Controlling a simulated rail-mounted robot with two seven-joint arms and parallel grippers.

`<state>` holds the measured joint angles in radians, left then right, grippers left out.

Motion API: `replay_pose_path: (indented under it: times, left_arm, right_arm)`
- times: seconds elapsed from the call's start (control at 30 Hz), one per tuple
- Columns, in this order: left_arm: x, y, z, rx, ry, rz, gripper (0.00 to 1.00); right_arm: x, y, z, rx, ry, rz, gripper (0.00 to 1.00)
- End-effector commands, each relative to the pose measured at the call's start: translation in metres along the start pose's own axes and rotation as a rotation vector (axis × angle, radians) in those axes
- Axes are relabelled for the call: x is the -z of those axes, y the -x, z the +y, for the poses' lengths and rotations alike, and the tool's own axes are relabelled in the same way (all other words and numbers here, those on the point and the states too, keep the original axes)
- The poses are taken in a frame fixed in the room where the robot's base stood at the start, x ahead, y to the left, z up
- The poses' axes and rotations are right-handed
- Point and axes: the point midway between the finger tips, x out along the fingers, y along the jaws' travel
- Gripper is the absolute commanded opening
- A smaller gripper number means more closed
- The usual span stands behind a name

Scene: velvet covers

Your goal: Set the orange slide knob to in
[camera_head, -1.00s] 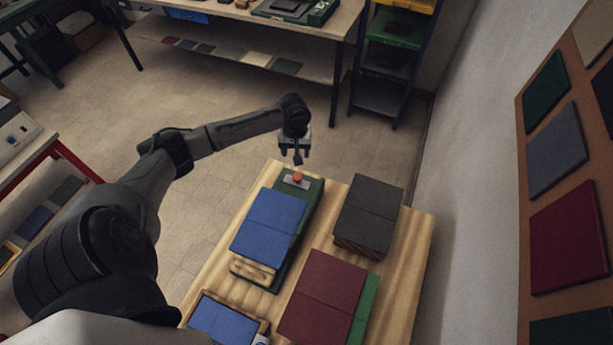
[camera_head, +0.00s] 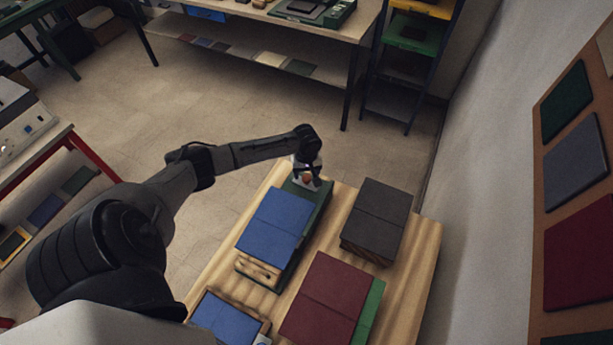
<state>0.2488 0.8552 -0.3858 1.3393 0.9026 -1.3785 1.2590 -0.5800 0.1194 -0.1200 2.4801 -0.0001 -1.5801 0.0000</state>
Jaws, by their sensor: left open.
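The orange slide knob (camera_head: 307,178) sits on a pale plate at the far end of the green base (camera_head: 318,196). A blue-topped block (camera_head: 273,222) covers much of that base on the near side. My left gripper (camera_head: 307,176) is open and down at the knob, with its fingers around or just over it; I cannot tell whether they touch it. The gripper partly hides the knob and its plate. My right gripper is not in view.
A dark grey block (camera_head: 376,215) stands to the right of the green base on the wooden table (camera_head: 413,268). A maroon block (camera_head: 324,298) with a green edge and another blue-topped block (camera_head: 226,320) lie nearer. The wall rises at right.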

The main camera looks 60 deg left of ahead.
Motion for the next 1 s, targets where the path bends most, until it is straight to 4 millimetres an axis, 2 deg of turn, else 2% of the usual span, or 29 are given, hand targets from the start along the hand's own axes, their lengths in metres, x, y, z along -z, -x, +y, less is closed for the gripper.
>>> replay_pose_path:
  times: [0.1,0.23,0.67,1.0]
  left_arm:
    - [0.0,-0.014,0.001,0.0,0.0,-0.001,0.61]
    - [0.0,-0.023,0.001,-0.002,0.0,0.0,0.61]
    - [0.0,-0.028,0.0,0.0,-0.001,0.001,0.61]
    - [0.0,-0.028,0.0,0.0,-0.001,0.001,0.29]
  right_arm:
    - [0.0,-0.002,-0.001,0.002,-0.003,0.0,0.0]
    - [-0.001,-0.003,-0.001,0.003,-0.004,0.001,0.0]
    - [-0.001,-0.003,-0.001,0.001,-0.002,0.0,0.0]
    - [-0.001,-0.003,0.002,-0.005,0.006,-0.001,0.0]
